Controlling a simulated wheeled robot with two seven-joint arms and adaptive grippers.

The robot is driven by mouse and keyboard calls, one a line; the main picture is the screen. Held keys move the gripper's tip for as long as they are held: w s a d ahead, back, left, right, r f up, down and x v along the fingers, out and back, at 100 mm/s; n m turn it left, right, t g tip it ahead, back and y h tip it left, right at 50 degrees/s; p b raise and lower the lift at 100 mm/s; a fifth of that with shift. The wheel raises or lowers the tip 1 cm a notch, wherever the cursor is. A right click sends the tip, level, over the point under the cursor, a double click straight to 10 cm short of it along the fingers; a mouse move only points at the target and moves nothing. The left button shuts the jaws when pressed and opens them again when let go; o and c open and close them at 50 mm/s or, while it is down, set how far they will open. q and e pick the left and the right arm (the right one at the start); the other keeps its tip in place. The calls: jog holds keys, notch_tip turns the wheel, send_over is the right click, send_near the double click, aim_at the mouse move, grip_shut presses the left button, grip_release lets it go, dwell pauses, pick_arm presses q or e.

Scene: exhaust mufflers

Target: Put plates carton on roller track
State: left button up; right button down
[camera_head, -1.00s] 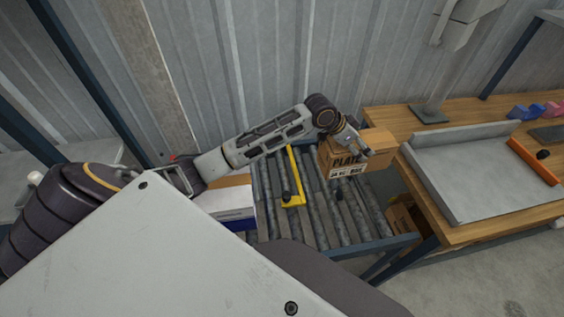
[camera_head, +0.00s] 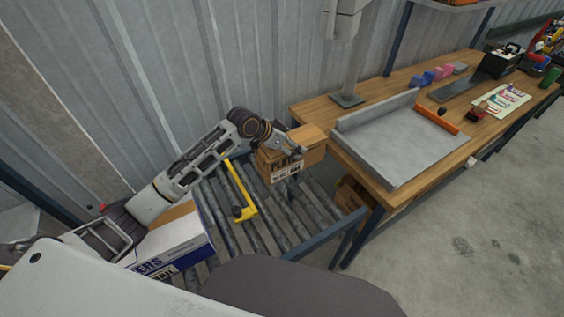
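The plates carton (camera_head: 284,168), a brown box with dark "PLATE" lettering, is at the far right part of the roller track (camera_head: 283,232), beside the wooden bench. I cannot tell whether its underside touches the rollers. My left gripper (camera_head: 296,151) is at the carton's top and front, with its fingers against or just in front of it. The fingers are small and partly merge with the box, so their grip is unclear. My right gripper is not in view.
A white and blue carton (camera_head: 175,250) is at the track's left. The wooden bench (camera_head: 312,112) holds a grey tray-like plate (camera_head: 395,145). Another brown carton (camera_head: 350,195) is below the bench. Rollers in front are clear.

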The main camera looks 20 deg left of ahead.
pick_arm(q)
notch_tip(320, 180, down, 4)
jog(key=shift+f, duration=2.4)
jog(key=o, duration=1.5)
jog(key=shift+f, duration=0.1)
jog(key=shift+s, duration=0.1)
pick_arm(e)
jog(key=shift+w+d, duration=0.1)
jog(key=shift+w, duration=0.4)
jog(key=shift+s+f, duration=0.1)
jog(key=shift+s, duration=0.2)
